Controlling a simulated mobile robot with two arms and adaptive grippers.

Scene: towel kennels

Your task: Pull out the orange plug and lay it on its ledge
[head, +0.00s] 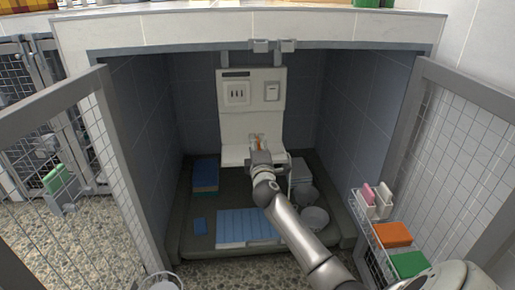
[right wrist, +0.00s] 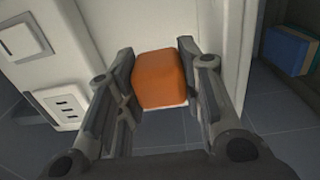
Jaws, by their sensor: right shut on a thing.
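The orange plug (head: 257,138) is between the fingers of my right gripper (head: 258,150), low in front of the white wall panel (head: 282,112). In the right wrist view the orange plug (right wrist: 162,80) fills the gap between the two fingers of the right gripper (right wrist: 156,62), which is shut on it. The socket plate (head: 237,93) shows bare slots, also in the right wrist view (right wrist: 64,103); the plug is clear of it. The white ledge (head: 233,155) is at the panel's foot, partly behind my gripper. I cannot tell whether the plug touches it. My left gripper is not in view.
A switch (head: 271,91) sits right of the socket. On the kennel floor are a blue striped mat (head: 240,226), blue folded towels (head: 205,176) and bowls (head: 314,217). Open mesh doors (head: 120,165) flank the opening. A wire rack with orange (head: 392,234) and green (head: 409,264) items hangs right.

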